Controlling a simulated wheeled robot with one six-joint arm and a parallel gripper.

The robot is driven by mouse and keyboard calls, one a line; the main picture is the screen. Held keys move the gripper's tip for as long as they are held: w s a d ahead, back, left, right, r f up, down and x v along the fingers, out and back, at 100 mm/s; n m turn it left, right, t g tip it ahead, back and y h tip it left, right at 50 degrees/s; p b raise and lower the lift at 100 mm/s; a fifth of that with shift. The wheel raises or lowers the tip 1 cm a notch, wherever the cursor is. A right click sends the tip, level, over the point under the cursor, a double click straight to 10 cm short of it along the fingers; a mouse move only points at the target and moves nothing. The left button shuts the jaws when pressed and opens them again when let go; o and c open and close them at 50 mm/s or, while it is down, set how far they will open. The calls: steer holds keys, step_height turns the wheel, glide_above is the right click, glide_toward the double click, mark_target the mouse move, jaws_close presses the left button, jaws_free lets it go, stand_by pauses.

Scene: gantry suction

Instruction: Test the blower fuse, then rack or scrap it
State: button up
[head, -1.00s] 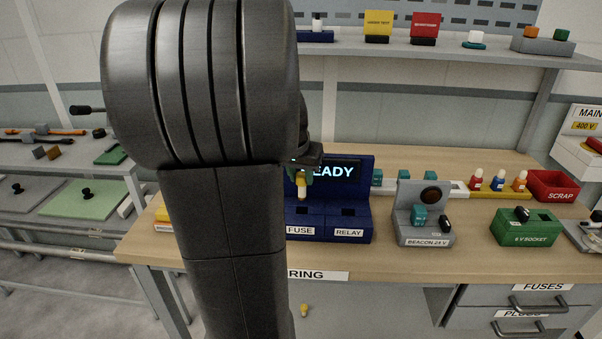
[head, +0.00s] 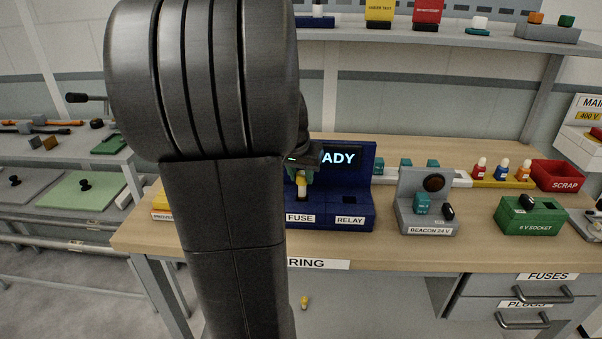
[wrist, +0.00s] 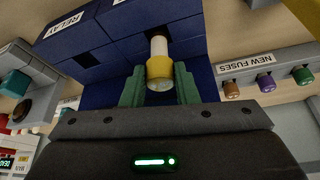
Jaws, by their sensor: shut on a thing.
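My gripper (head: 302,170) is shut on a fuse with a yellow cap (wrist: 159,72) and a white body, held between its green fingers. In the head view the yellow fuse (head: 301,182) hangs upright, cap up, at the FUSE side of the blue tester (head: 345,212). In the wrist view its far end is close to the dark socket opening. I cannot tell whether the tip is inside. The RELAY socket (head: 349,200) looks empty. The red SCRAP bin (head: 557,176) stands at the right.
The grey BEACON block (head: 430,229) and green 6 V socket block (head: 531,219) stand right of the tester. NEW FUSES (wrist: 265,83) show in the wrist view.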

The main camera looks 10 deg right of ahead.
mark_target(300, 183)
steer(key=shift+f+b, duration=1.45)
steer(key=shift+f, duration=0.5)
steer(key=o, duration=1)
steer(key=shift+r, duration=0.1)
steer(key=shift+o, duration=0.2)
steer(key=p+v, duration=0.1)
steer(key=v, duration=1.3)
steer(key=shift+w+d, duration=0.1)
steer(key=shift+w, duration=0.05)
